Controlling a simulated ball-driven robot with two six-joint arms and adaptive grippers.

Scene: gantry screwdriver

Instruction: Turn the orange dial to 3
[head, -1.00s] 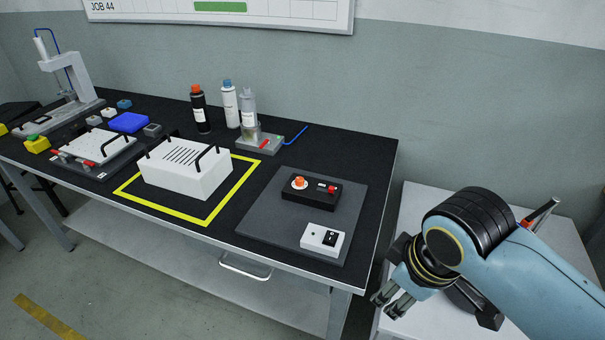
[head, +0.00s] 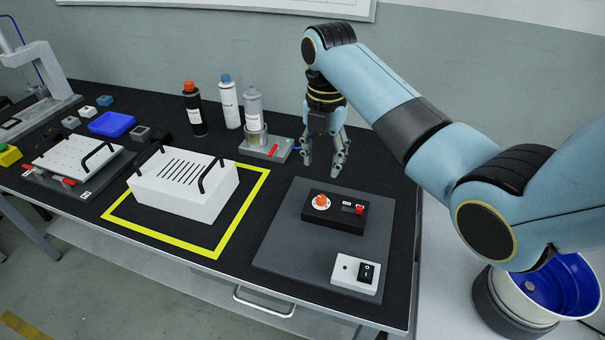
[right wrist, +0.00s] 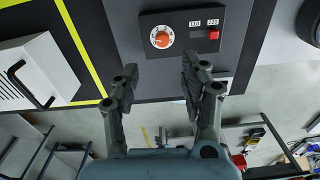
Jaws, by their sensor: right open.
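My left gripper is not in view.
A white switch box (head: 355,273) stands at the mat's front. A white slotted case (head: 182,190) stands left inside a yellow outline. Bottles (head: 230,103) and a small grey device (head: 266,148) are behind. The grey mat (head: 290,240) is bare around the box.

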